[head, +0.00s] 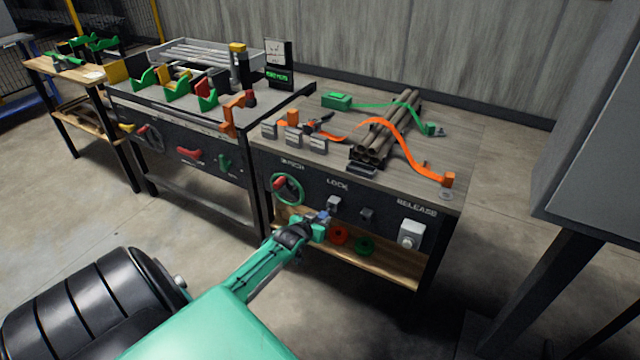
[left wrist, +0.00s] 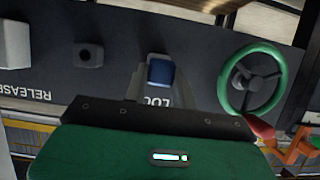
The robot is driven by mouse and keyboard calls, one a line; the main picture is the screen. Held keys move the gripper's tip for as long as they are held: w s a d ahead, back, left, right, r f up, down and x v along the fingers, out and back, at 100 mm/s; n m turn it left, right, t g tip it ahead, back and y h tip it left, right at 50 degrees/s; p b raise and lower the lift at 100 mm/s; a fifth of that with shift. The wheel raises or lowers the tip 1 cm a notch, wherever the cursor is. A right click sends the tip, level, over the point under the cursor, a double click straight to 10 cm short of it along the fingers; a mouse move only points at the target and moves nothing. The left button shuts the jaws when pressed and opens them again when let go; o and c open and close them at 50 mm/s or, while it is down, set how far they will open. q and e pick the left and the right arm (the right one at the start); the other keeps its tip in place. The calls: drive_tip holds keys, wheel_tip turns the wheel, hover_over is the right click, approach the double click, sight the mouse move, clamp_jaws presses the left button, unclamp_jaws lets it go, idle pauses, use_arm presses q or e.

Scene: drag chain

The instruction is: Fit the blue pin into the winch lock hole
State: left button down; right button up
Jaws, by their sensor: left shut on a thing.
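My left gripper (head: 319,226) is in front of the panel of the right-hand bench and shut on the blue pin (head: 323,216). In the left wrist view the pin's blue end (left wrist: 160,72) shows between the fingers, over the panel and partly across the word LOCK. A light grey block (head: 334,203) sits under the LOCK label in the head view, just above the gripper. A dark block with a round hole (left wrist: 88,54) is beside the pin; it also shows in the head view (head: 366,213). I cannot tell whether the pin touches a block. My right gripper is not in view.
The green winch wheel (head: 287,188) with a red knob is left of the LOCK label. A white release box (head: 411,234) is to the right. Straps and pipes (head: 385,133) lie on the bench top.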

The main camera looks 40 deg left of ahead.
sight(325, 212)
use_arm(q)
drive_tip(key=shift+w+a, duration=0.1)
drive_tip(key=shift+w, duration=0.3)
drive_tip(key=shift+w+b, duration=0.3)
drive_tip(key=shift+w+a+b, duration=0.2)
drive_tip(key=shift+w+b, duration=0.1)
drive_tip(key=shift+w, duration=0.35)
drive_tip(key=shift+w+a+b, duration=0.2)
drive_tip(key=shift+w+b, duration=0.1)
drive_tip(key=shift+w, duration=0.35)
drive_tip(key=c, duration=1.1)
unclamp_jaws()
drive_tip(key=shift+o, duration=0.2)
drive_tip(key=p+v, duration=0.1)
drive_tip(key=v, duration=1.2)
drive_tip(key=shift+s+d, duration=0.15)
drive_tip(key=shift+s, duration=0.25)
drive_tip(key=shift+p, duration=0.3)
